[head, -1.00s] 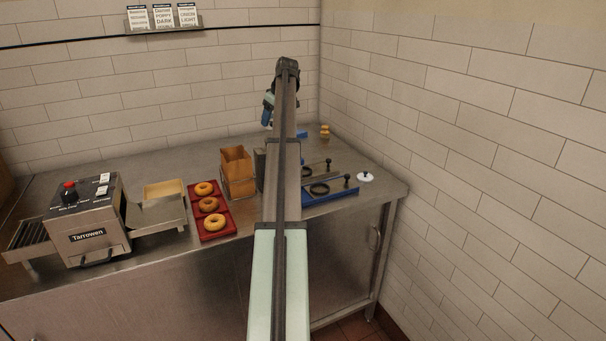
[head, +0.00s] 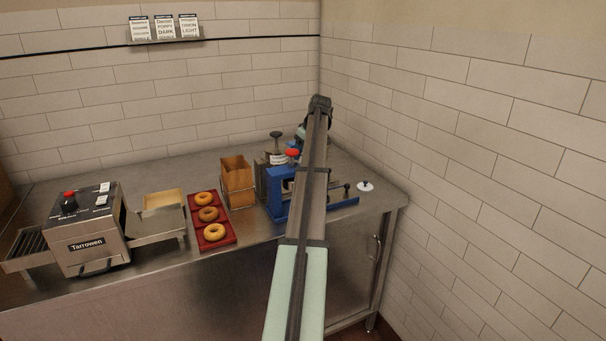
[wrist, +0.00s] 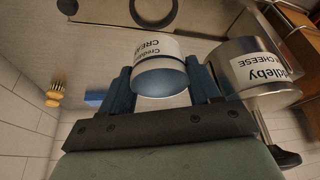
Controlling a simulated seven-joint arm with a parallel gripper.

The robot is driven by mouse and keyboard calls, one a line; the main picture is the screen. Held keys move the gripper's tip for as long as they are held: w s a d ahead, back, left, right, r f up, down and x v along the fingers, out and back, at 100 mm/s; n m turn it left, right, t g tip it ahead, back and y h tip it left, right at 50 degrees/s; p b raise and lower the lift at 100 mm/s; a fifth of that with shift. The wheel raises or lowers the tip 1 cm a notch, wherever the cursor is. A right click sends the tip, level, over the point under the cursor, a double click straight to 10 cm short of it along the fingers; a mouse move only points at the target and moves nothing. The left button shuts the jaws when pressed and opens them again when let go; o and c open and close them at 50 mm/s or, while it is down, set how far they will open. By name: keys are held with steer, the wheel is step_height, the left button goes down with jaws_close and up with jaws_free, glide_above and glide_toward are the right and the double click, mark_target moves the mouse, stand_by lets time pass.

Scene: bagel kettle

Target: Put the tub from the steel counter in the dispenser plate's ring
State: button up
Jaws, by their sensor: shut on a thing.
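In the wrist view my gripper (wrist: 162,88) is shut on a small white-labelled tub (wrist: 158,50), its two blue fingers on either side of it. The tub is held with its bluish round end towards the camera. A dark ring (wrist: 153,28) shows at the top edge of the wrist view, beyond the tub and apart from it. In the head view my arm hides the tub and the ring. The blue dispenser (head: 276,190) with a red knob stands left of my arm, and a blue plate edge (head: 343,203) shows right of it.
A steel canister (head: 277,160), labelled cheese in the wrist view (wrist: 262,68), stands close beside my gripper. A brown box (head: 237,182), a red tray (head: 222,241) with bagels and a toaster (head: 88,232) are further left.

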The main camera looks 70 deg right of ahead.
steer(key=shift+f, duration=4.65)
steer(key=o, duration=1.1)
steer(key=shift+f, duration=0.1)
steer(key=v, duration=1.2)
steer(key=shift+w, duration=0.15)
